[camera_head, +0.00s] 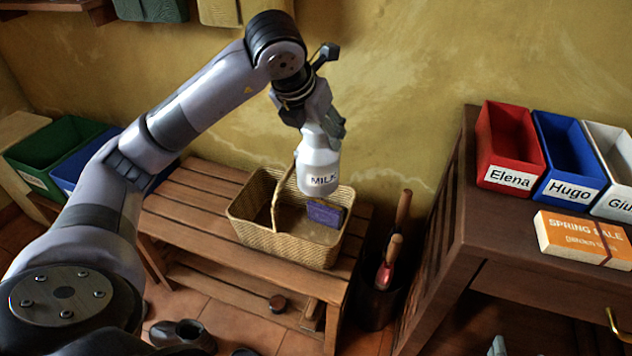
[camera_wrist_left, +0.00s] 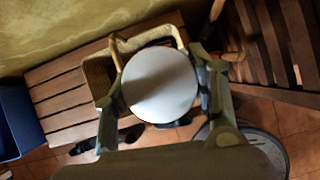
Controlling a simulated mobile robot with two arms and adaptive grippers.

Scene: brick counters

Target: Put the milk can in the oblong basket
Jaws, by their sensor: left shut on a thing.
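The white milk can (camera_head: 318,162), labelled MILK, hangs upright in my left gripper (camera_head: 322,118), whose fingers are shut around its upper part. In the left wrist view its round pale top (camera_wrist_left: 160,84) sits between the fingers and hides much of what lies below. The oblong wicker basket (camera_head: 252,238) stands on a slatted wooden bench. The can appears over the basket, in front of its arched handle; its exact height above the rim is hard to tell. The basket (camera_wrist_left: 98,76) shows partly behind the can in the left wrist view. A small grey tip (camera_head: 497,346) at the bottom edge may be my right gripper.
A dark blue-purple box (camera_head: 326,215) is in the basket's right part. The bench (camera_head: 190,213) has free slats left of the basket. A dark bin with handled tools (camera_head: 380,300) stands right of it. A cabinet (camera_head: 470,225) carries red, blue and white bins and an orange box (camera_head: 580,240).

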